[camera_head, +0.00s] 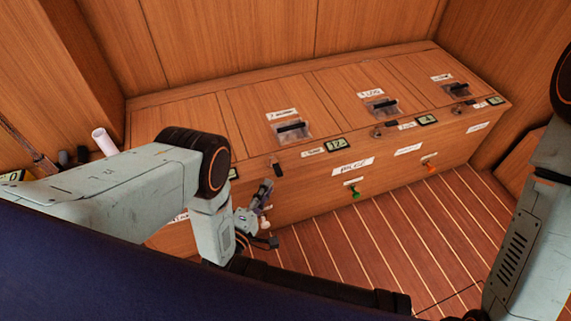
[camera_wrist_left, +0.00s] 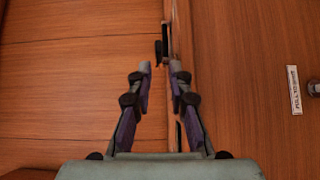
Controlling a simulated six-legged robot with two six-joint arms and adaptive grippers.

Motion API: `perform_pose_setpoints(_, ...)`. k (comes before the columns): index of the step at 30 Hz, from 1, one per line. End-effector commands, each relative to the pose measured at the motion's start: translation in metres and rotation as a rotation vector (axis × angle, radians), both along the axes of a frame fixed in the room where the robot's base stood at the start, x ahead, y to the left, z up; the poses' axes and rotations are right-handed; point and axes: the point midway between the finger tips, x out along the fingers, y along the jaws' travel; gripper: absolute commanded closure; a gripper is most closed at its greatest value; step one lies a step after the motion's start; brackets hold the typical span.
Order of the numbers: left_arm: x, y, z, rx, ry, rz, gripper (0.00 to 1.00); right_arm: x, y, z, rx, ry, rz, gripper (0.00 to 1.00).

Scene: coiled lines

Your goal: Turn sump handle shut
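A green handle (camera_head: 355,192) and an orange handle (camera_head: 430,168) stick out of the front face of a wooden locker (camera_head: 310,205). The small labels are too blurred to tell which handle is the sump one. My left gripper (camera_head: 264,192) is in front of the locker's front face, left of the green handle. In the left wrist view (camera_wrist_left: 160,75) its two fingers are apart with nothing between them. A dark fitting (camera_wrist_left: 158,49) lies beyond the fingertips at the panel edge. A round metal fitting (camera_wrist_left: 314,89) shows at the right edge. My right gripper is out of view.
The locker top has several lids with black latches, such as one latch (camera_head: 292,128), and small displays (camera_head: 336,145) along its front edge. A white cylinder (camera_head: 104,141) stands at the left. The striped floor (camera_head: 400,225) before the locker is clear.

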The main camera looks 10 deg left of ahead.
Motion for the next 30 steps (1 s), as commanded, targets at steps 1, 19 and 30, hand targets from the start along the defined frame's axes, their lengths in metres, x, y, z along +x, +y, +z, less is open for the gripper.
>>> perform_pose_setpoints(1, -0.001, 0.001, 0.000, -0.008, -0.005, 0.000, 0.81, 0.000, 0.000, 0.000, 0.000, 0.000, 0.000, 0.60)
perform_pose_setpoints(19, 0.067, -0.010, -0.001, -0.011, -0.008, -0.001, 0.81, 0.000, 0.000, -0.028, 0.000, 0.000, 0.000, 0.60)
perform_pose_setpoints(30, 0.076, -0.012, 0.001, -0.010, -0.006, -0.001, 0.81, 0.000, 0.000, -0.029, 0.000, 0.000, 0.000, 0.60)
